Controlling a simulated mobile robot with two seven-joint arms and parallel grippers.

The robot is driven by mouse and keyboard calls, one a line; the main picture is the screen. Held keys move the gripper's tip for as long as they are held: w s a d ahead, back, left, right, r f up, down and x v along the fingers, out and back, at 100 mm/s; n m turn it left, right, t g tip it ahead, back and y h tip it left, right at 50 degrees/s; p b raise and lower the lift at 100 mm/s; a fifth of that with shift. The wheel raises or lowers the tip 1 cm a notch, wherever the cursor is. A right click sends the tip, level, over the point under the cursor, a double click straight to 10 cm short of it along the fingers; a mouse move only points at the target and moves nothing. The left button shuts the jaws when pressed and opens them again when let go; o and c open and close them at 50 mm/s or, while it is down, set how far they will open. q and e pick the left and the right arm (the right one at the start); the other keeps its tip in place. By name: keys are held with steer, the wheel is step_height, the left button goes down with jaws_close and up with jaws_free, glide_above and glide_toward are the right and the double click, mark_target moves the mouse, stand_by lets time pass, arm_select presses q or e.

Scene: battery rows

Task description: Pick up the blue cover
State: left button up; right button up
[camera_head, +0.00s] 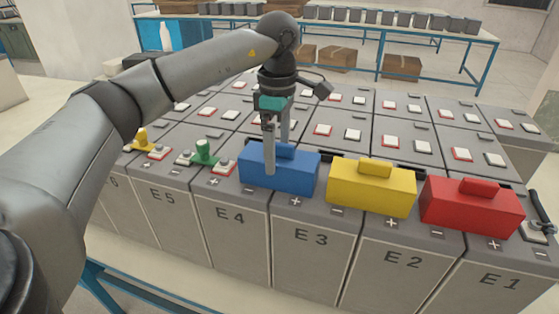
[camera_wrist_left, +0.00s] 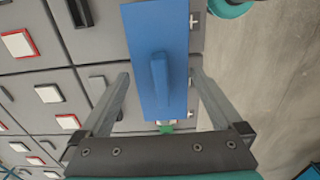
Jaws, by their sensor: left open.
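The blue cover (camera_head: 300,178) is a box with a raised handle on top, sitting on the batteries above the E3 and E4 labels. In the left wrist view the blue cover (camera_wrist_left: 155,25) runs lengthwise up the picture, its handle near the middle. My left gripper (camera_head: 277,158) is open and points down at it. One finger stands in front of the cover and the other behind it. In the left wrist view the fingers (camera_wrist_left: 160,75) show on either side of the cover, with no clear sign of contact. My right gripper is not in view.
A yellow cover (camera_head: 370,194) and a red cover (camera_head: 470,209) stand to the right in the same row. A green piece (camera_head: 204,153) and a yellow piece (camera_head: 141,138) stand on the batteries to the left. A dark tool (camera_head: 541,210) lies at the right edge.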

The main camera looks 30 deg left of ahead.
mark_target(279, 155)
arm_select(q)
steer(key=shift+d+f, duration=0.1)
steer(key=shift+f, duration=1.75)
steer(key=c, duration=1.2)
